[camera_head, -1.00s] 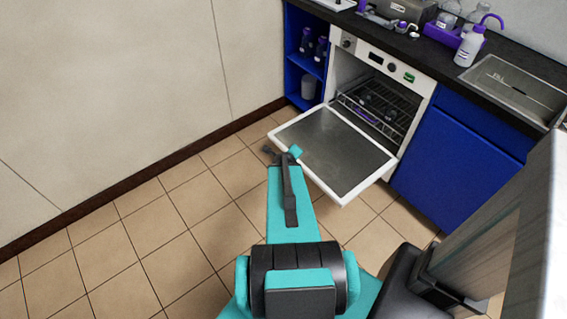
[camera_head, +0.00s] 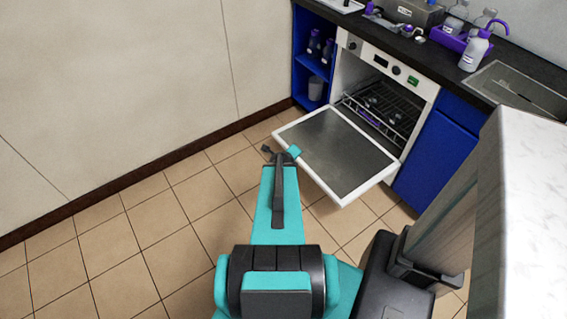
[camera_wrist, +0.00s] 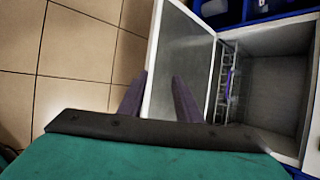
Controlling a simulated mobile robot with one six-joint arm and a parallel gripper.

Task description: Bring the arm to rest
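My gripper (camera_head: 280,152) is at the end of my teal arm, near the left edge of the open dishwasher-like door in the head view. In the wrist view its two dark fingers (camera_wrist: 160,95) stand apart with nothing held between them. The lowered door (camera_wrist: 178,55) shows beyond and between the fingers. I cannot tell the exact gap between fingers and door. My arm is stretched forward, low over the tiled floor.
The white appliance (camera_head: 421,84) has its door (camera_head: 335,150) folded down, with a wire rack (camera_head: 385,108) inside. Blue cabinets (camera_head: 436,160) and a dark counter (camera_head: 430,48) with bottles stand around it. A pale wall (camera_head: 120,90) is at left. Tiled floor (camera_head: 165,225) is clear at left.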

